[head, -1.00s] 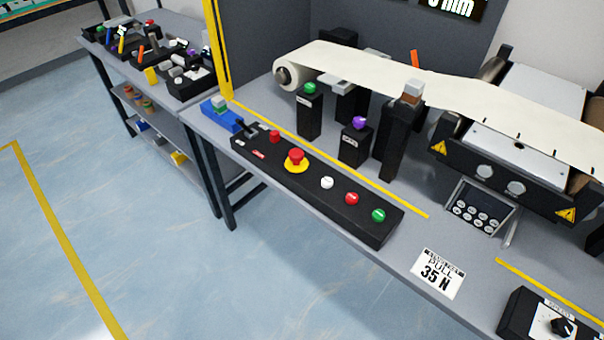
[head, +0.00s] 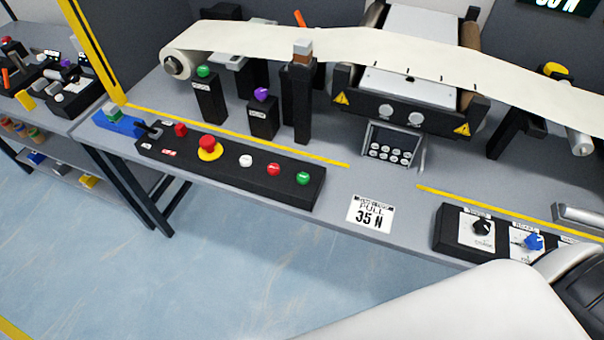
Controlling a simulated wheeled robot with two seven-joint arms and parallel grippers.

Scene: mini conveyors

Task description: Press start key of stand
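A small tilted keypad panel (head: 391,146) with several round white keys stands on the bench below the machine. Its key labels are too small to read. A long black control box (head: 235,178) lies along the front edge, with a green button (head: 303,178), a red button (head: 273,169), a white button (head: 246,160) and a red mushroom button (head: 207,143) on a yellow ring. I cannot tell from labels which key is start. Neither of my grippers shows; only a white arm link of mine is at the lower right.
A black box (head: 450,230) with a black knob and a blue knob sits at the front right. Posts with a green button (head: 204,71) and a purple button (head: 261,94) stand behind. A pale web (head: 340,45) runs above the bench. A "PULL 35 N" card (head: 370,214) lies in front.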

